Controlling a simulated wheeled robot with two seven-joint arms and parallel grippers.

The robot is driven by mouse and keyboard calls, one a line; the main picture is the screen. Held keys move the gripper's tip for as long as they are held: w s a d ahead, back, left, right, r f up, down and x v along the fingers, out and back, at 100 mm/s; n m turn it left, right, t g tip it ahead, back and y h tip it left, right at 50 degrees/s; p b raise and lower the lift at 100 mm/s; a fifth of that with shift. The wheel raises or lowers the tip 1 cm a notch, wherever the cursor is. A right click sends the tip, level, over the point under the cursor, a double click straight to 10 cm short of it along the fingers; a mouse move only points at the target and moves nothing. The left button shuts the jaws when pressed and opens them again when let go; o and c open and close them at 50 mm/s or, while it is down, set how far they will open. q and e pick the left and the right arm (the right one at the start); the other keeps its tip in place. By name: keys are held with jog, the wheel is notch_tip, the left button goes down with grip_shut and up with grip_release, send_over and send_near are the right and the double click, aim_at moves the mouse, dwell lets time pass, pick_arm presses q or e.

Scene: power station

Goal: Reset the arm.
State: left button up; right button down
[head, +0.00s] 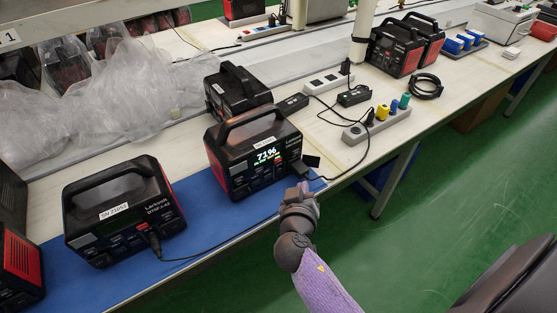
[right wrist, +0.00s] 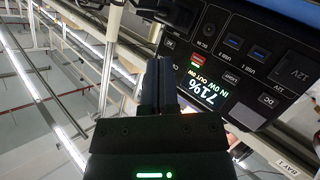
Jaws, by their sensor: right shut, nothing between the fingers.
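My right gripper (head: 299,192) is at the table's front edge, at the lower right corner of a black power station (head: 262,125) whose lit screen reads 71%. In the right wrist view its fingers (right wrist: 160,82) are together with nothing between them. That view shows the front panel (right wrist: 225,75) of the power station close by, turned on its side, with USB and 12V ports. A black plug (head: 300,170) with a cable sits at the panel's lower right. I cannot tell whether the fingers touch anything. My left gripper is not in view.
A second power station (head: 122,208) with a plugged cable stands left on the blue mat (head: 195,225). Another power station (head: 237,90) stands behind. A power strip (head: 377,125) with coloured plugs is to the right. The green floor (head: 450,200) in front of the table is clear.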

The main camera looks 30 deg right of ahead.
dwell(0.3)
jog(key=s+a+f+n+g+y, duration=0.25)
jog(key=s+f, duration=0.35)
jog(key=f, duration=0.5)
jog(key=s+a+f+n+g+y, duration=0.2)
jog(key=s+a+f+g+y, duration=0.15)
jog(key=s+f, duration=0.5)
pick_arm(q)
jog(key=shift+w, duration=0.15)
pick_arm(e)
jog(key=s+f+g+y, duration=0.1)
jog(key=s+f, duration=0.4)
jog(key=s, duration=0.6)
jog(key=s+d+f+g+y, duration=0.1)
jog(key=s+f+g, duration=0.3)
jog(key=s, duration=0.7)
jog(key=shift+s+d+f+g+y, duration=0.2)
jog(key=shift+s+f+g+y, duration=0.15)
jog(key=shift+f, duration=0.35)
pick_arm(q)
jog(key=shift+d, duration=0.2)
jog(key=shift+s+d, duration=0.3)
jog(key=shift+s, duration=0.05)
